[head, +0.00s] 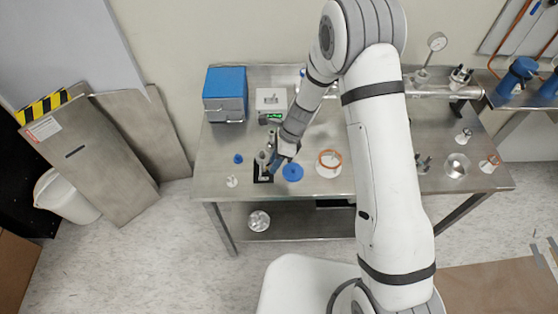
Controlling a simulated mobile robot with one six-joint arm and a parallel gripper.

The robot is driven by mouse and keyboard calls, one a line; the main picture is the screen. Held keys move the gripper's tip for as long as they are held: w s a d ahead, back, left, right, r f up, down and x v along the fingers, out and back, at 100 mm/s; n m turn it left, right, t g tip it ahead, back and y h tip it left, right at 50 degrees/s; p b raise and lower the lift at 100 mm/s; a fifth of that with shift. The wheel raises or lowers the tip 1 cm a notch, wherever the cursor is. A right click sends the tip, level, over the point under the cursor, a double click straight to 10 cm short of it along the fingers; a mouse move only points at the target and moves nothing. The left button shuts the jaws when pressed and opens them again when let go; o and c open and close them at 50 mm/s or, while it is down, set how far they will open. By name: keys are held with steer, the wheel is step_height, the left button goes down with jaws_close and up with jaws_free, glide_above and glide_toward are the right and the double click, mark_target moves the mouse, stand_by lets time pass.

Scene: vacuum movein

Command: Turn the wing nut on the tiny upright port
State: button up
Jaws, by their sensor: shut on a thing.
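My gripper (275,165) points down at the front left part of the metal table. It is shut at a small upright metal port (262,158), which stands on a black plate (262,178). The wing nut is too small and too covered by the fingers to make out, but the jaws are closed at the place where it would sit. Which way its wings point cannot be told.
A blue disc (293,172) lies close right of my gripper, with a copper-coloured ring (330,158) beyond it. A small blue part (238,158) and a pale fitting (232,181) stand left. A blue box (225,88) stands behind on the table (215,145).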

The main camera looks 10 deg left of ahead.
steer(key=shift+w+a+r, duration=0.1)
steer(key=shift+w, duration=0.15)
steer(key=o, duration=1)
steer(key=shift+c, duration=0.2)
steer(key=shift+p+v, duration=0.5)
steer(key=shift+v, duration=3.4)
steer(key=shift+w, duration=0.1)
